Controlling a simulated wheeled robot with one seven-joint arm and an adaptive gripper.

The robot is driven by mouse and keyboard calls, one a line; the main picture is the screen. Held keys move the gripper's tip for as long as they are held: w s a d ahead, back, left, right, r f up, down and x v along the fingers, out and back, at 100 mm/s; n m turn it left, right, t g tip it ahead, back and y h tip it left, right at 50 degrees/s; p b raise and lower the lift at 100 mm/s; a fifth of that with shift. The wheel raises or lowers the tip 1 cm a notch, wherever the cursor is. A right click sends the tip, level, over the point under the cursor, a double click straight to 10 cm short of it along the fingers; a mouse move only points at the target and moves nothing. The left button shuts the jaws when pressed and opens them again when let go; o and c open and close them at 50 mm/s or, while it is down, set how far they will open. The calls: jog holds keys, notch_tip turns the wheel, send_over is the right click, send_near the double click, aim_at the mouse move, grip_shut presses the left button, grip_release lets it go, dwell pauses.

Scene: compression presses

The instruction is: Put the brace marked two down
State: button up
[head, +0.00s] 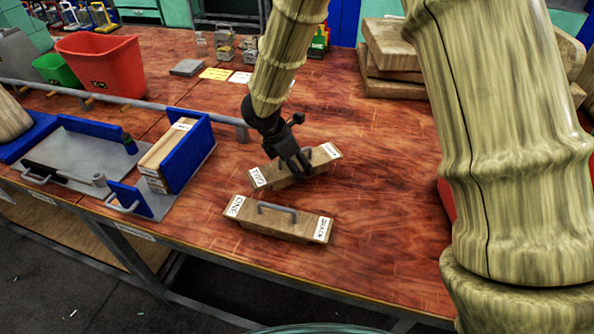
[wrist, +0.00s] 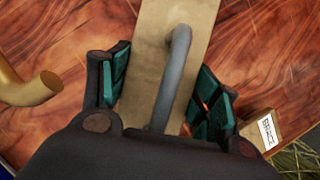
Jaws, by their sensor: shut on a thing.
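The brace marked two (head: 293,173) is a wooden block with a grey handle and white end labels; its left label looks like TWO but is hard to read. My gripper (head: 291,166) points down over its middle and is shut on it, partly hiding its top. In the wrist view the dark, green-padded fingers (wrist: 162,88) stand on both sides of the wooden block (wrist: 158,30), with its handle (wrist: 176,70) between them. I cannot tell if the block touches the table. The brace marked ONE (head: 278,221) lies on the table just in front, apart from it.
The wooden table (head: 370,215) is clear right of the braces. A grey press with blue plates (head: 186,151) stands to the left, beside a rail (head: 200,118). A red bin (head: 103,66) stands back left. Wooden blocks (head: 393,47) are stacked at the back right.

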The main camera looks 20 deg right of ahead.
jog(key=shift+f, duration=1.5)
jog(key=shift+f, duration=0.1)
jog(key=o, duration=1.5)
jog(key=shift+o, duration=0.2)
jog(key=shift+r, duration=0.2)
jog(key=v, duration=1.2)
jog(key=shift+b, duration=0.4)
jog(key=shift+f, duration=0.1)
